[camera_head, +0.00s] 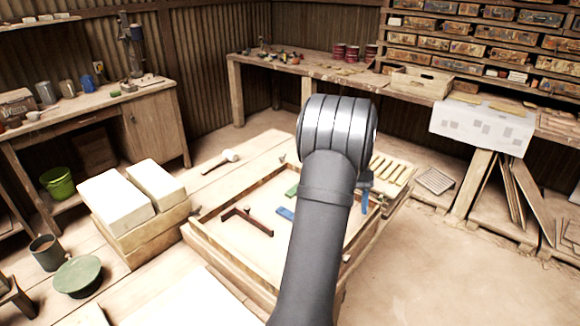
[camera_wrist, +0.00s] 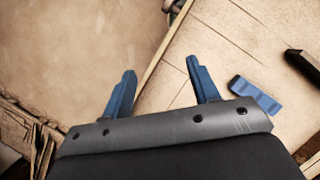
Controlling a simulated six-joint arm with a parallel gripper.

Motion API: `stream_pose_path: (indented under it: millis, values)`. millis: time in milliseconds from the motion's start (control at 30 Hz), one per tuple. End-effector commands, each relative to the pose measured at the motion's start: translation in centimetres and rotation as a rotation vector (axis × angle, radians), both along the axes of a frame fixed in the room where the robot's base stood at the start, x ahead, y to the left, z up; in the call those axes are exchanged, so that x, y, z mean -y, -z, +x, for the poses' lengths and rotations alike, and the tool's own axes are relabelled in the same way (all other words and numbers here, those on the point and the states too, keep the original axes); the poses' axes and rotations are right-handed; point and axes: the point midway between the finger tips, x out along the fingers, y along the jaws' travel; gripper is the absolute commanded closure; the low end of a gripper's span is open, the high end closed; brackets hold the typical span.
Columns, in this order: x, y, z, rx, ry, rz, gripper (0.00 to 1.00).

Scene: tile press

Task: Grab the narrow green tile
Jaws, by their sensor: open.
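A small green tile (camera_head: 292,190) lies in the wooden-framed tray (camera_head: 215,212), right beside the outline of my arm, which may hide part of it. It does not show in the wrist view. My gripper (camera_wrist: 161,78) is open, with two blue fingers apart and nothing between them. In the head view a blue finger (camera_head: 364,192) shows right of my arm, over the tray's right side, so the gripper is to the right of the green tile. A blue tile (camera_head: 285,213) lies in the tray nearer the front; it also shows in the wrist view (camera_wrist: 255,97).
A dark brown angled piece (camera_head: 247,221) lies in the tray, left of the blue tile. White blocks (camera_head: 115,200) on wood stand left of the tray. A mallet (camera_head: 221,160) lies behind it. A slatted rack (camera_head: 391,170) stands behind right. My arm hides the tray's middle.

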Motion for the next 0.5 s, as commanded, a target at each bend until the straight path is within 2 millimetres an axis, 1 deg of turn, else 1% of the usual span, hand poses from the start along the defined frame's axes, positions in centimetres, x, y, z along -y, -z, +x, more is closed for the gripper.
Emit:
stream_pose_path:
  millis: [167, 267, 367, 467, 500]
  values:
    - [-0.1, 0.0, 0.2, 0.005, -0.02, 0.001, 0.45]
    - [-0.8, 0.0, 1.1, 0.027, -0.123, 0.005, 0.45]
    - [-2.1, -0.1, 2.9, 0.064, -0.33, 0.014, 0.45]
    - [-3.9, -0.3, 5.3, 0.102, -0.609, 0.018, 0.45]
    - [-4.7, -0.4, 6.3, 0.114, -0.725, 0.019, 0.45]
